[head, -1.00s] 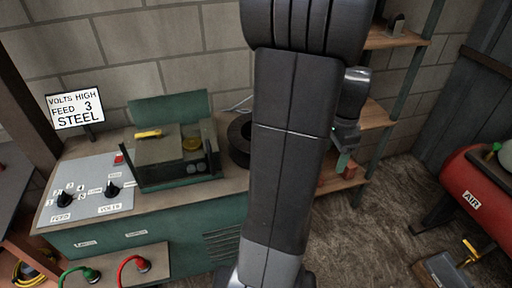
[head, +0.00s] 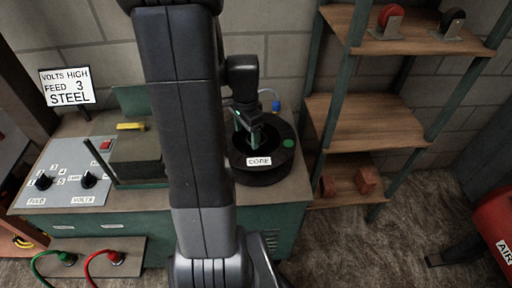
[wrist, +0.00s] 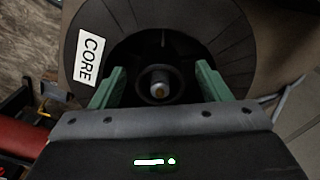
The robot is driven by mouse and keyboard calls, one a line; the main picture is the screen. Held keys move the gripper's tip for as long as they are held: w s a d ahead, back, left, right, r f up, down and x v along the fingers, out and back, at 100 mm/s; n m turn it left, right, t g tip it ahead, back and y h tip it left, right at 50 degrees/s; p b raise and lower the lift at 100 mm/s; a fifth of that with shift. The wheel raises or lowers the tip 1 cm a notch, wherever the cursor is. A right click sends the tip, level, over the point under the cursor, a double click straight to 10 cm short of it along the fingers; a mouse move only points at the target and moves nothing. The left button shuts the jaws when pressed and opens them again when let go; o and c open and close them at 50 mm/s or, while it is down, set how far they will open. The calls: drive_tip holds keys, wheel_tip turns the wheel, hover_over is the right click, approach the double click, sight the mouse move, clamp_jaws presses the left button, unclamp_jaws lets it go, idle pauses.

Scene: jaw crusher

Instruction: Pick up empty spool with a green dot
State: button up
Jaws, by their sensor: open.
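A black spool (head: 262,173) with a green dot (head: 288,143) and a white CORE label (head: 258,161) lies flat on the right end of the green cabinet's top. My gripper (head: 247,132) is over its centre, pointing down. In the wrist view the spool (wrist: 215,40) fills the upper part, with its CORE label (wrist: 88,55) at left. My open gripper (wrist: 158,82) has its green fingers on either side of a central post (wrist: 160,84) in the hub. I cannot tell how deep the fingertips reach or whether they touch. The green dot does not show in the wrist view.
A sign (head: 65,87) reads VOLTS HIGH, FEED 3, STEEL, above a knob panel (head: 65,175) at left. Wooden shelves (head: 365,122) stand at right, holding a red (head: 390,16) and a black wheel (head: 453,21).

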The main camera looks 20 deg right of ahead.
sight(247, 142)
drive_tip(key=shift+s+f, duration=0.15)
drive_tip(key=shift+f, duration=3)
drive_tip(key=shift+c, duration=0.2)
drive_tip(key=c, duration=1.3)
